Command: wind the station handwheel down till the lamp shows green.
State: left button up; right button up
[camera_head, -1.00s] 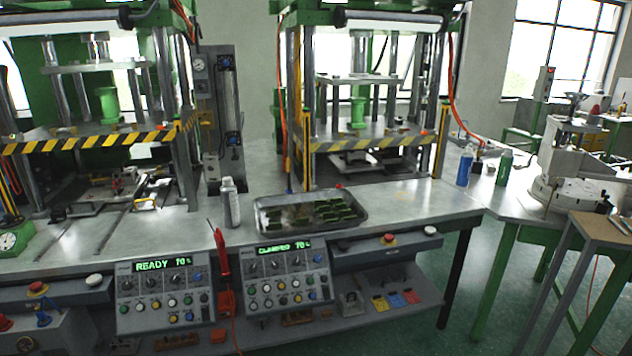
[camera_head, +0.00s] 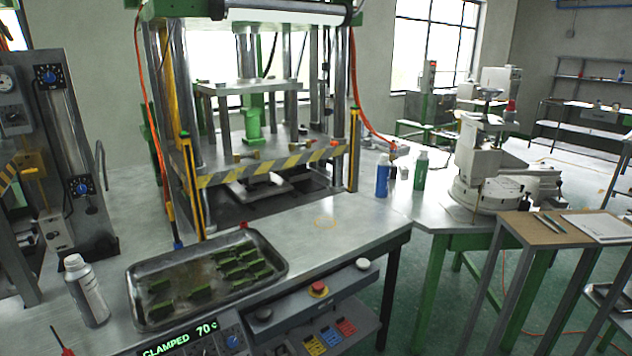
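A pale grey station (camera_head: 478,170) stands on the green-legged side table at the right. A small handwheel (camera_head: 488,93) lies flat on top of its upright screw. A small red piece (camera_head: 511,105) shows just right of the handwheel; it may be the lamp, but it is too small to be sure. No green light shows on the station. Neither of my grippers is in view, and nothing touches the handwheel.
A press (camera_head: 262,110) with a striped guard stands on the metal bench. A tray of green pieces (camera_head: 135,292) and a grey bottle (camera_head: 86,290) are at its front. Blue (camera_head: 382,176) and green (camera_head: 421,170) bottles stand left of the station. A board-topped stand (camera_head: 545,229) is in front of it.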

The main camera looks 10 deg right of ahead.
aim_at(488, 101)
jog(key=i+l+z, duration=0.2)
jog(key=i, duration=0.25)
jog(key=i+l+z, duration=0.2)
jog(key=i, duration=0.3)
jog(key=i+l+u, duration=0.1)
jog(key=l, duration=0.2)
jog(key=i+l+u, duration=0.1)
jog(key=i+l, duration=0.15)
jog(key=i+l+u, duration=0.15)
jog(key=l, duration=0.2)
